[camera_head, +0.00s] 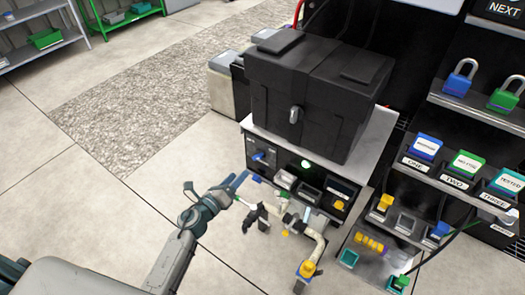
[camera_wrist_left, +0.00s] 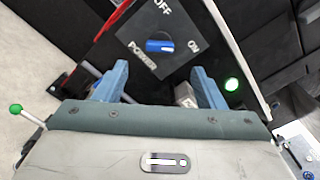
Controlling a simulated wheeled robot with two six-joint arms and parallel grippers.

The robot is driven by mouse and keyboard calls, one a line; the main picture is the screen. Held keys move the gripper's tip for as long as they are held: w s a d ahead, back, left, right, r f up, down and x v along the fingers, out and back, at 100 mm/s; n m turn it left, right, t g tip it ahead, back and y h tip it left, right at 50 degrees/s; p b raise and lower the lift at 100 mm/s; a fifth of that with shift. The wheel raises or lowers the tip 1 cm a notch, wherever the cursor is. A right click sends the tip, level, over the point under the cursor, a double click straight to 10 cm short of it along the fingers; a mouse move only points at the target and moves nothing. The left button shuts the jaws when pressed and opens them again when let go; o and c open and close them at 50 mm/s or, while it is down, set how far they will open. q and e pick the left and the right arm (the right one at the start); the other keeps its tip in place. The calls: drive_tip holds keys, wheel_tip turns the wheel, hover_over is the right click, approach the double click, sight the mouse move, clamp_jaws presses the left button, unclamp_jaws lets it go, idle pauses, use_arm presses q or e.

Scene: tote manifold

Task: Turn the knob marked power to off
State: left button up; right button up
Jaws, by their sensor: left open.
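The power knob (camera_wrist_left: 160,46) is a blue bar on a dark plate, with the words POWER, OFF and ON around it. In the left wrist view the bar lies roughly level, in line with the word ON at its right. OFF stands above it. The knob also shows in the head view (camera_head: 258,155) on the left of the panel front. My left gripper (camera_wrist_left: 158,72) is open and empty, its blue fingers apart and pointing toward the knob, which shows between and beyond the tips. In the head view the gripper (camera_head: 239,181) is in front of and below the knob, apart from it.
A green light (camera_head: 306,164) glows right of the knob. A big black case (camera_head: 310,95) stands on the panel box. White piping (camera_head: 313,247) with yellow fittings lies below the panel. Labelled blocks and padlocks fill the rack at right. Floor at left is clear.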

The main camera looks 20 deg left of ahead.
sight(255, 157)
use_arm(q)
drive_tip(key=x, duration=0.8)
drive_tip(key=shift+w+d+p, duration=0.1)
drive_tip(key=shift+w+p, duration=0.2)
drive_tip(key=shift+x, duration=0.8)
use_arm(e)
drive_tip(key=shift+s+f, duration=0.8)
drive_tip(key=shift+f, duration=0.05)
use_arm(q)
drive_tip(key=shift+c, duration=0.2)
drive_tip(key=c, duration=0.9)
